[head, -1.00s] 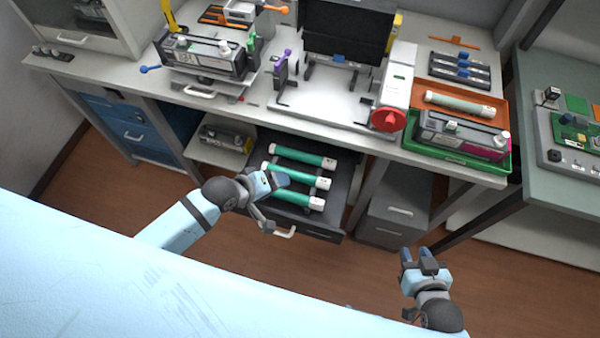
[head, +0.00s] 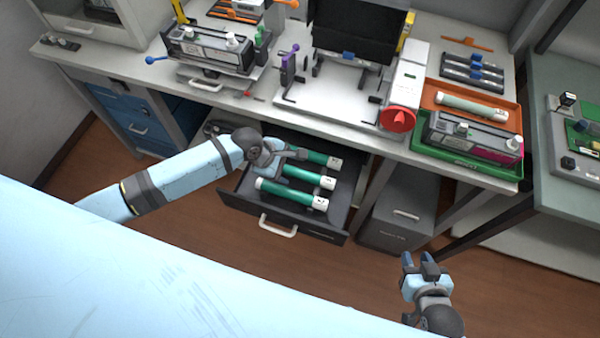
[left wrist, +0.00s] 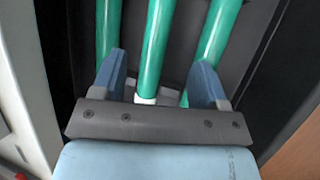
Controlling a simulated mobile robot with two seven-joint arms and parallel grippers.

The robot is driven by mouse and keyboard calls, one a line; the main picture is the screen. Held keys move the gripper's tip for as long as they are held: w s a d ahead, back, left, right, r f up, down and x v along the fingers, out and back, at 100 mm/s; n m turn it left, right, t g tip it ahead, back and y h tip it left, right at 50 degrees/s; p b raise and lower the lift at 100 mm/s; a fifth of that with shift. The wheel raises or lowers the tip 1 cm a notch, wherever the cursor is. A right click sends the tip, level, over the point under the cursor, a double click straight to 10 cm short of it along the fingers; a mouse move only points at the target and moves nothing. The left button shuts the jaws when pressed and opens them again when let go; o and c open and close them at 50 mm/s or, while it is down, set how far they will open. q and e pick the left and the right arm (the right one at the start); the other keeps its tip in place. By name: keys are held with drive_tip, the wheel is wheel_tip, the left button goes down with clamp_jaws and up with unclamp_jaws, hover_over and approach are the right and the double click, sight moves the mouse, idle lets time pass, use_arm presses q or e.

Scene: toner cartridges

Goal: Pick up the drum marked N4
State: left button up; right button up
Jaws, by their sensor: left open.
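Three green drums with white ends lie side by side in the open drawer: the back drum (head: 322,159), the middle drum (head: 312,177) and the front drum (head: 285,193). Dark marks show on their white ends but are too small to read. My left gripper (head: 291,157) is open over the left ends of the back and middle drums, hiding part of them. In the left wrist view, the middle drum (left wrist: 155,45) runs between my open fingers (left wrist: 160,66), with a drum on either side. My right gripper (head: 419,260) is open and empty, away from the drawer.
The dark drawer (head: 240,204) has a pale handle (head: 277,226) and sits under the workbench (head: 320,125), whose edge overhangs it. A grey cabinet (head: 395,222) stands right of the drawer.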

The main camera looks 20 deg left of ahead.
sight(297, 172)
use_arm(q)
drive_tip(key=x, duration=0.6)
drive_tip(key=shift+w+d+f, duration=0.2)
drive_tip(key=shift+d, duration=0.05)
drive_tip(key=c, duration=1.1)
